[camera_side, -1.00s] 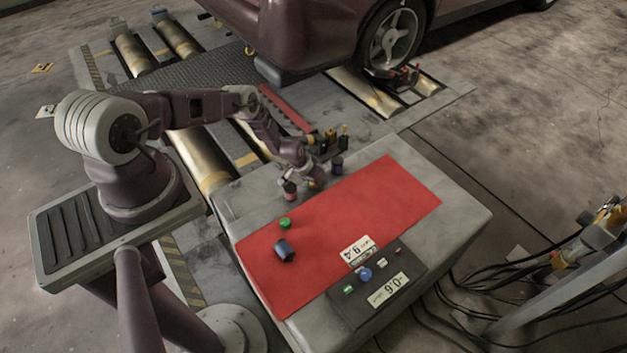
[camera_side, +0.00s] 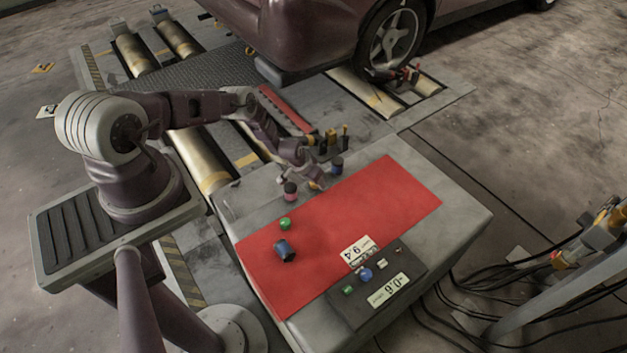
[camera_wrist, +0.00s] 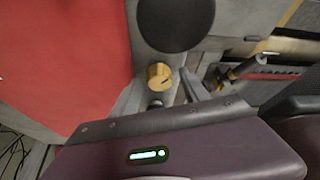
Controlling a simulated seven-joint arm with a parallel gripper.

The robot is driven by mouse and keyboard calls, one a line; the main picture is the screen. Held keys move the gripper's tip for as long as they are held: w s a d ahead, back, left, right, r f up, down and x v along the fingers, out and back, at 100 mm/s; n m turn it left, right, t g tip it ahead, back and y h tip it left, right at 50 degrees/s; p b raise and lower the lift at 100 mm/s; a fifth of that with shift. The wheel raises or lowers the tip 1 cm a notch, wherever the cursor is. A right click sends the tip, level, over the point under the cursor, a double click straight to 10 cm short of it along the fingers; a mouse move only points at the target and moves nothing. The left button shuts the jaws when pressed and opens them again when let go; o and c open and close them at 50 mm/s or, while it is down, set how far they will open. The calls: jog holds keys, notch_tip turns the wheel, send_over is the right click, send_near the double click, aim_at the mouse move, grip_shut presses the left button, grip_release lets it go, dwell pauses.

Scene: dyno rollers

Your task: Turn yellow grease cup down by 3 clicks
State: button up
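The yellow grease cup (camera_wrist: 159,76) shows as a gold knob with a dark mark on its face in the wrist view. In the side view the yellow cup (camera_side: 314,185) is mostly hidden by my gripper (camera_side: 309,176), at the back edge of the red mat. In the wrist view my gripper (camera_wrist: 160,92) has one grey finger on each side of the cup's lower part, with a gap between them. The fingers look apart; contact with the cup is not clear. A pink-red cup (camera_side: 290,191) stands left of it and a dark blue cup (camera_side: 337,165) right.
The red mat (camera_side: 375,205) holds a green-topped piece (camera_side: 285,224) and a blue-black cylinder (camera_side: 285,250). A dark panel (camera_side: 350,308) with small buttons and number cards lies at the front. Black and yellow fittings (camera_side: 330,138) stand close behind my gripper.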

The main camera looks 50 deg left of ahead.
aim_at(308, 191)
jog(key=v, duration=0.7)
dwell(0.3)
